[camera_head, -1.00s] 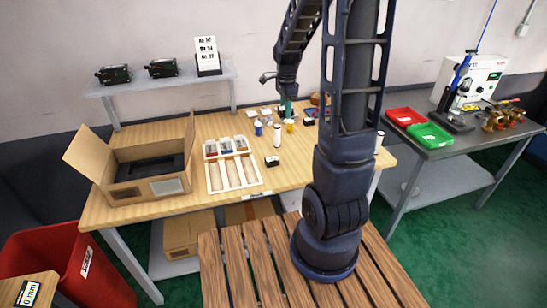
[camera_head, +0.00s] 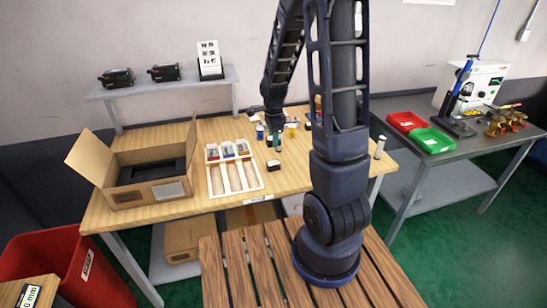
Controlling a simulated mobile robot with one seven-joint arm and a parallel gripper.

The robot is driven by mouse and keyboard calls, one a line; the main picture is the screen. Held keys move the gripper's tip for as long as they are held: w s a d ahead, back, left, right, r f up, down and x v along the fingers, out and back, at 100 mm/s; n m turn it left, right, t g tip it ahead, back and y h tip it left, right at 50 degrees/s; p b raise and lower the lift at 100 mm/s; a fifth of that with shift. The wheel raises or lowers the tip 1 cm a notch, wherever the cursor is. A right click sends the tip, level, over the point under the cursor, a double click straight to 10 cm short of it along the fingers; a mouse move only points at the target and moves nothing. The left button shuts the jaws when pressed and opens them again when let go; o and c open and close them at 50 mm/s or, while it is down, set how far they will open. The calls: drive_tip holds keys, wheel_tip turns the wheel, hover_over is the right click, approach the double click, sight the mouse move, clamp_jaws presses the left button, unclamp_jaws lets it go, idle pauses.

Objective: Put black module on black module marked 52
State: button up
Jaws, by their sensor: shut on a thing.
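My gripper (camera_head: 275,136) points down over the back middle of the wooden table. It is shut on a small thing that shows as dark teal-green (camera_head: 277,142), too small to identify. A small black module with a pale top (camera_head: 274,166) sits on the table in front of the gripper, right of the compartment tray. Two larger black units stand on the shelf, one at the left (camera_head: 117,78) and one at the right (camera_head: 164,72). No mark 52 can be read on any of them.
An open cardboard box (camera_head: 150,190) with a black insert stands at the left. The white-and-wood tray (camera_head: 236,195) lies beside it. A blue cup (camera_head: 260,132) and a yellow cup (camera_head: 291,132) stand near the gripper. Red (camera_head: 405,122) and green (camera_head: 433,141) trays lie on the right bench.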

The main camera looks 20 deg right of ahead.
sight(274, 162)
drive_tip(key=shift+f, duration=4.55)
drive_tip(key=shift+f, duration=0.15)
drive_tip(key=o, duration=1)
